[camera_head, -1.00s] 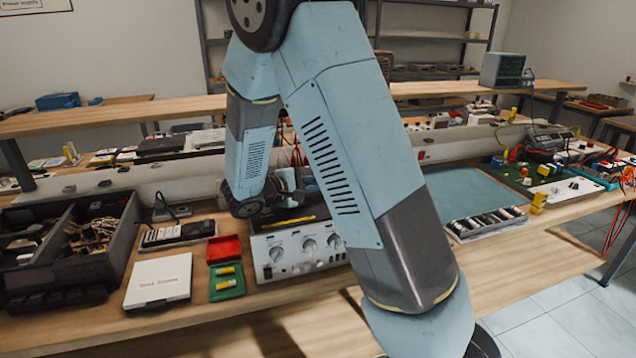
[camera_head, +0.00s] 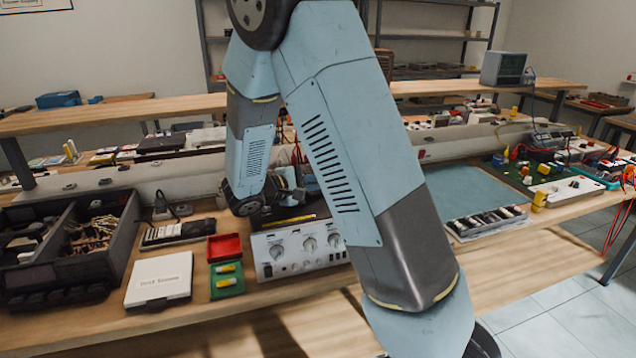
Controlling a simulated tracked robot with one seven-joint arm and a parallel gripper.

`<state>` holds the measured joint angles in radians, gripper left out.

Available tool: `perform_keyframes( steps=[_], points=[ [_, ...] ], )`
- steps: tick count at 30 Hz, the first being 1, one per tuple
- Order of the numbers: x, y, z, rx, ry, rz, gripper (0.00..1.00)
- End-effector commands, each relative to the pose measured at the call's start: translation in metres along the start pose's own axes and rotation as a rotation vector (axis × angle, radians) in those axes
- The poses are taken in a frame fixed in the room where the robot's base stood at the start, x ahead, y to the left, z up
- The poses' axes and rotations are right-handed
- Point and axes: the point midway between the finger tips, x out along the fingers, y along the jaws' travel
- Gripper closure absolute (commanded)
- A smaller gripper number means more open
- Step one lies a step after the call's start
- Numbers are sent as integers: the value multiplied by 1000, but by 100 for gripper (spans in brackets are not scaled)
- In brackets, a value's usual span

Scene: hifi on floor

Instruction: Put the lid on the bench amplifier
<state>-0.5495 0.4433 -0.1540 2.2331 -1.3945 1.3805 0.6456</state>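The bench amplifier (camera_head: 300,252) stands on the bench in the middle, its pale front panel with knobs facing me. Its top is dark, and a yellow strip shows along the front edge of the top. My arm crosses in front and hides its right side. My gripper (camera_head: 290,194) is at the end of the arm, just above the back of the amplifier's top. Its fingertips are too small and too covered to tell whether they are open or hold anything. I cannot make out the lid as a separate thing.
Left of the amplifier lie an open red and green box (camera_head: 226,266), a white box (camera_head: 160,277), a dark meter (camera_head: 178,233) and a dark divided bin (camera_head: 62,245). To the right are a blue-grey mat (camera_head: 475,190) and a tray of parts (camera_head: 487,221). A raised shelf (camera_head: 110,116) runs behind.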

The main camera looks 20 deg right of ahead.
Motion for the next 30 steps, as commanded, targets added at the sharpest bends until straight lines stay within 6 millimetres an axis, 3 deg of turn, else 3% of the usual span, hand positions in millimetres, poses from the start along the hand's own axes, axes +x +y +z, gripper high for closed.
perform_keyframes(
  steps=[30],
  points=[
    [2, -6, -3, 1, -2, 0, 100]
  ],
)
